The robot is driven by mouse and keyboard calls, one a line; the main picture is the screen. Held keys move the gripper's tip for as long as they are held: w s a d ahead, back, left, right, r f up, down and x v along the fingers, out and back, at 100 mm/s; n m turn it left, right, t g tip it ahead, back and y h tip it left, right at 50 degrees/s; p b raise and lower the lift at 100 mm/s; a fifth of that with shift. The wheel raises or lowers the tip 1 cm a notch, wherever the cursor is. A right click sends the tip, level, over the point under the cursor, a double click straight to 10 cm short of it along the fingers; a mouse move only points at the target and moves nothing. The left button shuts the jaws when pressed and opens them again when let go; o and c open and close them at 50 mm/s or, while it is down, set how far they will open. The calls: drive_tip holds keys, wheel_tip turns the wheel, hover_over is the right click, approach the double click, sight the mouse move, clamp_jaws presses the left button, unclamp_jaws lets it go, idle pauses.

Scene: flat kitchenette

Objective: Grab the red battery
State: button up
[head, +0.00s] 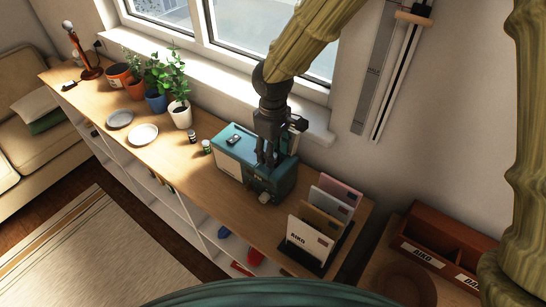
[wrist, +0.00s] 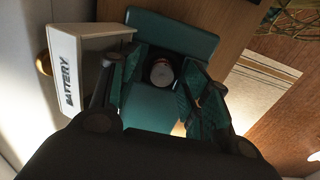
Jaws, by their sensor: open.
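My gripper (head: 266,160) points down at a teal box (head: 231,142) on the wooden counter. In the wrist view my gripper (wrist: 163,84) is open, with one finger on each side of a round, pale metal end with a reddish edge, which looks like the red battery (wrist: 162,72). It sits in a dark opening of the teal box; its body is mostly hidden. I cannot tell whether the fingers touch it. A white panel marked BATTERY (wrist: 88,62) stands on the left in the wrist view. In the head view my gripper hides the battery.
A letter rack (head: 328,247) with several cards stands right of the box. Two small jars (head: 207,147), plates (head: 143,134) and several potted plants (head: 179,112) are to the left. The window wall is close behind my arm.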

drive_tip(key=shift+f, duration=0.15)
drive_tip(key=shift+s, duration=0.2)
drive_tip(key=shift+w, duration=0.15)
clamp_jaws()
